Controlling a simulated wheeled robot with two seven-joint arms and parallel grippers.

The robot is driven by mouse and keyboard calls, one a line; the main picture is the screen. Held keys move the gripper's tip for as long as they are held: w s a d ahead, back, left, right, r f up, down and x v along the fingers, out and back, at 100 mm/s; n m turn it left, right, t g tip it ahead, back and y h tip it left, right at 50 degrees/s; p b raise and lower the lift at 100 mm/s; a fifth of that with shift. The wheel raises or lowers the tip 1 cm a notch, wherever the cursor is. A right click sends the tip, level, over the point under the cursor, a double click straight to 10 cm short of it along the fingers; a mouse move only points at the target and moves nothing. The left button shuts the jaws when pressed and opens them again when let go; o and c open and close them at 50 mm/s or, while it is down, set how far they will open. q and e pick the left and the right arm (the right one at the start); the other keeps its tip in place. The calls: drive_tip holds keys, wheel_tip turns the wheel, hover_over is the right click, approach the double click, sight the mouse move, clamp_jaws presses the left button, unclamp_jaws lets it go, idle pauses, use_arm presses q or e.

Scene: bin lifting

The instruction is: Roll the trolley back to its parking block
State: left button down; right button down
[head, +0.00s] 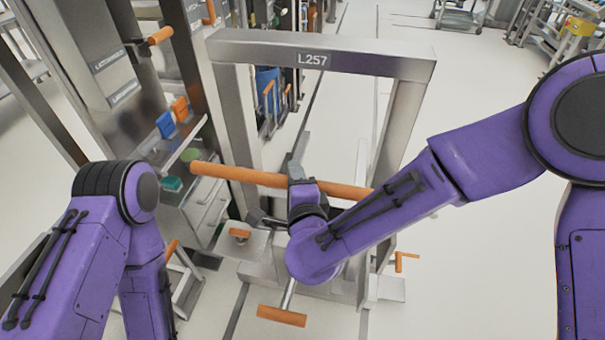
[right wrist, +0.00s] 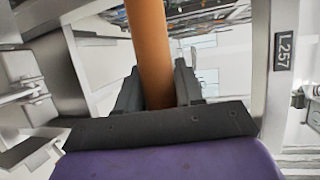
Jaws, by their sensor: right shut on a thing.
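The trolley (head: 380,62) is a grey metal frame marked L257 that stands upright in front of me in the head view. Its orange push bar (head: 235,174) runs across the frame, below the top beam. My right gripper (head: 298,178) is shut on this bar near its middle. In the right wrist view the orange bar (right wrist: 152,50) passes between the two dark fingers of the gripper (right wrist: 157,88). My left arm is folded at the left, and its gripper is outside the view. I cannot make out a parking block.
An orange T-shaped handle (head: 282,316) on a metal rod sticks out low towards me. A metal rack (head: 105,75) with blue, orange and green items stands close on the left. The pale floor (head: 475,255) to the right is open. Another cart (head: 462,12) stands far back.

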drive_tip(key=shift+s+f, duration=0.1)
drive_tip(key=shift+s, duration=0.25)
drive_tip(key=c, duration=0.8)
unclamp_jaws()
drive_tip(key=shift+a, duration=0.1)
drive_tip(key=b+v, duration=0.1)
drive_tip(key=v, duration=0.9)
drive_tip(key=shift+s, duration=0.2)
